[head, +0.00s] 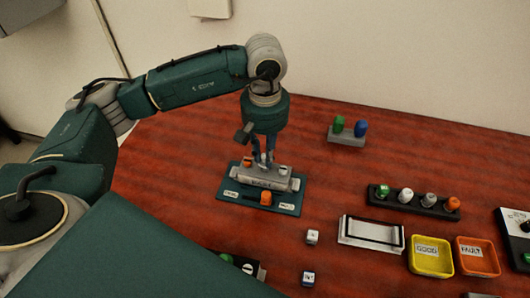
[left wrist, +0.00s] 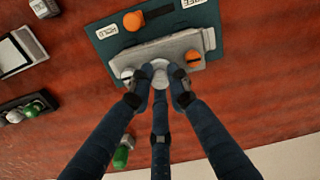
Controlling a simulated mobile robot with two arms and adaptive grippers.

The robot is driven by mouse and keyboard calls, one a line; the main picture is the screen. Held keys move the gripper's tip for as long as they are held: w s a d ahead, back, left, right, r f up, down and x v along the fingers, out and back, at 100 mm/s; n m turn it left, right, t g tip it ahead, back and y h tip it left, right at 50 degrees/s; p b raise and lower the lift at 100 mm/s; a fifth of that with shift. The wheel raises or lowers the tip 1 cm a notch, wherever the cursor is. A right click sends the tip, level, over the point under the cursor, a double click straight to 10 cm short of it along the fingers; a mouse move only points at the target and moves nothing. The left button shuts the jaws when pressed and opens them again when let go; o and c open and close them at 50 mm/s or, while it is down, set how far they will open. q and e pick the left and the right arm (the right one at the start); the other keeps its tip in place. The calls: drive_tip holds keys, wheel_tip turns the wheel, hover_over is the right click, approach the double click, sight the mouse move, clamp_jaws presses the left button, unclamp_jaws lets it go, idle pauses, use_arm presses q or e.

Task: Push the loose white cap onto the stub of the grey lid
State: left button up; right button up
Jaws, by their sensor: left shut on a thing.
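The grey lid (head: 262,180) lies across a teal board (head: 226,188) on the red table. In the left wrist view the lid (left wrist: 160,47) carries an orange cap (left wrist: 194,58) on one side and a pale round cap (left wrist: 127,73) on the other. My left gripper (head: 264,160) points straight down at the lid's middle. In the left wrist view its fingers (left wrist: 161,78) are shut around the white cap (left wrist: 160,64). The cap is at or just above the lid; the fingers hide the stub, and I cannot tell whether they touch. My right gripper is out of view.
The board has an orange slider (head: 266,198). A grey stand (head: 346,139) is behind. The table's far middle is clear.

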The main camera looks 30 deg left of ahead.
use_arm(q)
drive_tip(key=shift+b, duration=0.35)
idle(0.7)
drive_tip(key=shift+f+b, duration=0.2)
drive_tip(key=shift+b, duration=1.05)
idle(1.2)
idle(0.3)
drive_tip(key=o, duration=1.4)
drive_tip(key=shift+r, duration=0.1)
drive_tip(key=shift+r+p, duration=1.6)
drive_tip(key=shift+r, duration=1.85)
